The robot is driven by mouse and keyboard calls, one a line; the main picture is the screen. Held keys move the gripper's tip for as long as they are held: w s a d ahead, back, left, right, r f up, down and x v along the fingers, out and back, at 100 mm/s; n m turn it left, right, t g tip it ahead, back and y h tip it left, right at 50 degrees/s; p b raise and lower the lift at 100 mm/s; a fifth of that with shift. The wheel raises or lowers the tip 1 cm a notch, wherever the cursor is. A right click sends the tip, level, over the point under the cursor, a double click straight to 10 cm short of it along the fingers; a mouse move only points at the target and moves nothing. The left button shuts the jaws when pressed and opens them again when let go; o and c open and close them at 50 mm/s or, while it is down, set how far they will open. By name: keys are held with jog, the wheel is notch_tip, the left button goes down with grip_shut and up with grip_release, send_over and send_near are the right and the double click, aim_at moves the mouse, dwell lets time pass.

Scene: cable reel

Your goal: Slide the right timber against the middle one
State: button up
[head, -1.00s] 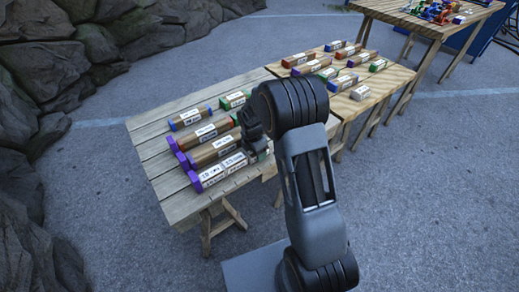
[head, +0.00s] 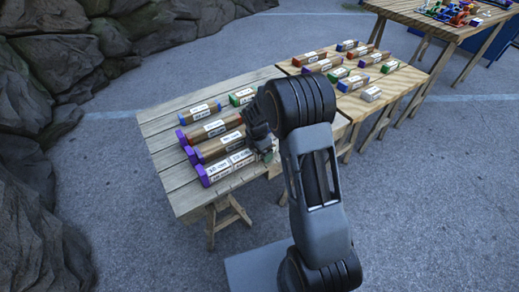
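Three long timbers with purple ends lie side by side on the near wooden table (head: 168,160). The back one (head: 212,128) is brown and reddish. The middle one (head: 218,147) is brown with a white label. The front one (head: 226,168) has large white labels along it and lies nearest the table's front edge. Which of them counts as the right timber is not clear from this view. My gripper (head: 262,146) is low over the table at the right ends of the timbers. My arm hides part of it, so its fingers and any contact are unclear.
A short blue-ended timber (head: 201,109) and a green-ended block (head: 242,97) lie behind the row. A second table (head: 398,82) holds several small blocks. A third table (head: 468,27) stands at the back right. Rocks (head: 50,80) rise at the left. The near table's left side is bare.

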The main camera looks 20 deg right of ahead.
jog(key=shift+r, duration=0.1)
notch_tip(320, 180, up, 14)
jog(key=a+p, duration=0.1)
jog(key=p, duration=0.2)
jog(key=shift+s+a+f, duration=0.2)
jog(key=shift+a+f, duration=0.05)
dwell(0.6)
jog(key=s+r+m+t+y+p, duration=0.1)
jog(key=s+r+m+t+p, duration=0.2)
jog(key=s+r+m+p, duration=1.2)
jog(key=s+r+m, duration=0.6)
jog(key=r, duration=0.3)
jog(key=shift+a+p, duration=0.25)
jog(key=shift+p, duration=0.1)
